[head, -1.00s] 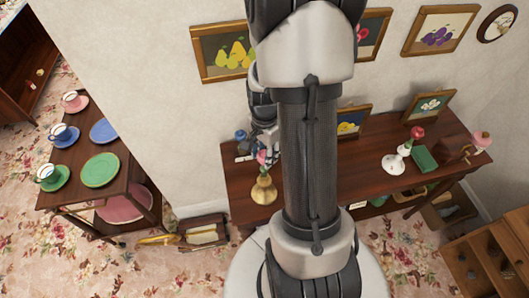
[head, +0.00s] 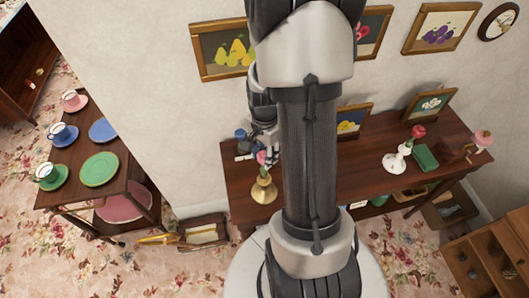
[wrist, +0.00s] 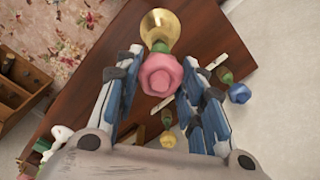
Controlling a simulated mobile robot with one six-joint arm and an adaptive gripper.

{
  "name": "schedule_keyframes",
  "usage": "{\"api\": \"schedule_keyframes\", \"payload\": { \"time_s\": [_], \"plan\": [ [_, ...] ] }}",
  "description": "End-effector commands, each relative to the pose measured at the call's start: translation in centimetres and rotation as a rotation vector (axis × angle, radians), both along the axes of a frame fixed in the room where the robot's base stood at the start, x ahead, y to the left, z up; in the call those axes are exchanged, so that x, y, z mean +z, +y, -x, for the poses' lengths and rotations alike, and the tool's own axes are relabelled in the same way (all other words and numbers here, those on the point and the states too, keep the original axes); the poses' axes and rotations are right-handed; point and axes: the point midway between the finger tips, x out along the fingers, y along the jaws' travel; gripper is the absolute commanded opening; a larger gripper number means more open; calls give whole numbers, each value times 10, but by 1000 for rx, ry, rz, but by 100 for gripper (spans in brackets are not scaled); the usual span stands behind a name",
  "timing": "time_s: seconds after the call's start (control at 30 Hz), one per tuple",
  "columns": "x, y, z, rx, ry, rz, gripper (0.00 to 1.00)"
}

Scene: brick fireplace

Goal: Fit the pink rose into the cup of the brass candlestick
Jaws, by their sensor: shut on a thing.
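The pink rose (head: 262,157) is in my gripper (head: 266,144), its bloom just above the brass candlestick (head: 264,190). In the wrist view the rose's pink bloom (wrist: 161,75) sits between the fingers of my gripper (wrist: 163,62), which are shut on it or its stem; the bloom hides the exact grip. The candlestick's round brass form (wrist: 160,27) shows just beyond the bloom. The bloom and fingers hide the cup and the stem's lower end, so I cannot tell whether the stem is in the cup.
The candlestick stands near the left end of the dark wooden table (head: 360,180).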

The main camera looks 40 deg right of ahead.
Motion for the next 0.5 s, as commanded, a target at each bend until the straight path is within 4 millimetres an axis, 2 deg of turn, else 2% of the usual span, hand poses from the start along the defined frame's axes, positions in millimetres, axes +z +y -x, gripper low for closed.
{"api": "schedule_keyframes", "payload": {
  "time_s": [0.5],
  "plan": [
    [-14, 0, 0, 0, 0, 0, 19]
  ]
}}
